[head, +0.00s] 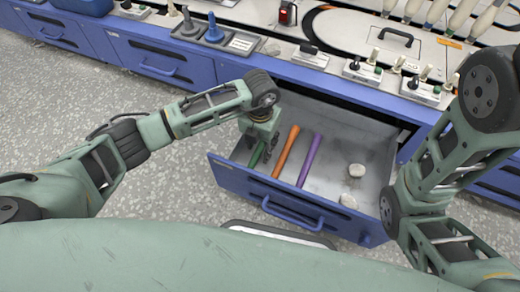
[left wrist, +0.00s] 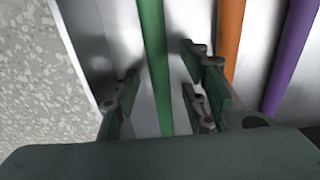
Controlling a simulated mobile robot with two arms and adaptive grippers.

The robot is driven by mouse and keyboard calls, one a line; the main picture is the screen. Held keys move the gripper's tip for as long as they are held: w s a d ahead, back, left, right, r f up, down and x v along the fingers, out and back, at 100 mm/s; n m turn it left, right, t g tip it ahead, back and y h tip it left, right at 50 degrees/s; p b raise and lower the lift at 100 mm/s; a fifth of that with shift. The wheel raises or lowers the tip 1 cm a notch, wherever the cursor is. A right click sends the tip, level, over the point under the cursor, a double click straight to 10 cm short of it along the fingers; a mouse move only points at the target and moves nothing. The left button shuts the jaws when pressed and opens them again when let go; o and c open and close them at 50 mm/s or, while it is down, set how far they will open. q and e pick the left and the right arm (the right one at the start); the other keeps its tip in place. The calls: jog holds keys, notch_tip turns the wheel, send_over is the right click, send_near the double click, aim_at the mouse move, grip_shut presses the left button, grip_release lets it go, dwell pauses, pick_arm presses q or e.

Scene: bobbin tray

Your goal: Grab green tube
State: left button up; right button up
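The green tube (left wrist: 154,60) lies in the open drawer, leftmost of three tubes. In the head view its lower end (head: 257,155) shows beside my left gripper, and the rest is hidden by the gripper. My left gripper (head: 265,150) is inside the drawer, pointing down. In the left wrist view its fingers (left wrist: 160,95) are spread, one on each side of the green tube, with gaps visible. An orange tube (head: 286,151) lies to the right, close to the right finger. A purple tube (head: 309,160) lies beyond it. My right gripper is not in view.
The drawer's blue front (head: 290,205) and its left wall (left wrist: 75,45) stand close to the left gripper. The counter above holds several controls.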

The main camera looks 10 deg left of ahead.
pick_arm(q)
grip_shut()
jog(key=shift+r, duration=0.2)
dwell(0.3)
